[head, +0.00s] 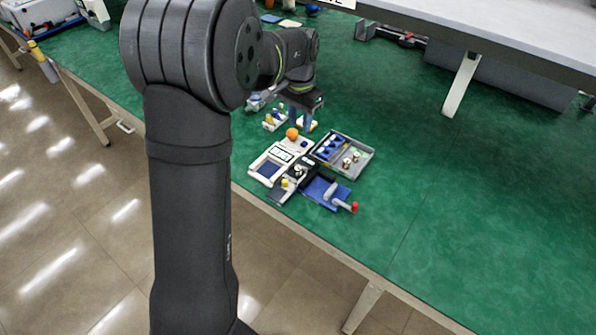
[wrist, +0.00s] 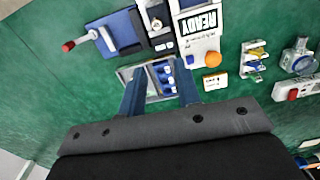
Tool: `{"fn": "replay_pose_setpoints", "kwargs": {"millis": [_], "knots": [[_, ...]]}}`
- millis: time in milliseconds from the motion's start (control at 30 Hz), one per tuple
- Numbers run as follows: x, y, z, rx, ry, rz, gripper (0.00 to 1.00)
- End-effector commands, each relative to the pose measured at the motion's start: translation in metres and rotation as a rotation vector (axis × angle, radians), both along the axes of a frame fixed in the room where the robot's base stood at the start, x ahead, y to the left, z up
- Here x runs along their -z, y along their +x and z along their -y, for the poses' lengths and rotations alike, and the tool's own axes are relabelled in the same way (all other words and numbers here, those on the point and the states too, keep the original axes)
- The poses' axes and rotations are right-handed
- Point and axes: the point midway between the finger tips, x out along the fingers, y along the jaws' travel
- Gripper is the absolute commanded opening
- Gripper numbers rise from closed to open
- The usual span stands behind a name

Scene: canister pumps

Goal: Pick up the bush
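A grey tray (head: 364,172) stands on the green table in the head view. It holds a blue block (head: 324,151) with white round pieces and, beside it, small metallic round parts (head: 351,160). I cannot tell for sure which small piece is the bush. My gripper (head: 300,123) is above the table at the tray's far left side. In the wrist view its two blue fingers (wrist: 161,70) are wide apart, with nothing held. The tray's blue and white pieces (wrist: 166,80) show between and beyond the fingers. Part of the tray is hidden by the fingers.
A white panel marked READY (wrist: 198,40) with an orange knob (wrist: 213,59) adjoins the tray. A blue fixture with a red-tipped handle (head: 354,207) stands in front. Small holders (head: 274,120) are behind.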

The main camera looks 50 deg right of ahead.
Motion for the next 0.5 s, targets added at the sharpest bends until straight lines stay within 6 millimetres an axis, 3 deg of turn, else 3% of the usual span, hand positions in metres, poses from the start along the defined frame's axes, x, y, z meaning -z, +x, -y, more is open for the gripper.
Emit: {"fn": "replay_pose_setpoints", "kwargs": {"millis": [167, 500], "knots": [[0.01, 0.0, 0.0, -0.05, 0.001, 0.0, 0.31], [0.082, 0.0, -0.001, -0.048, 0.004, -0.002, 0.31]]}}
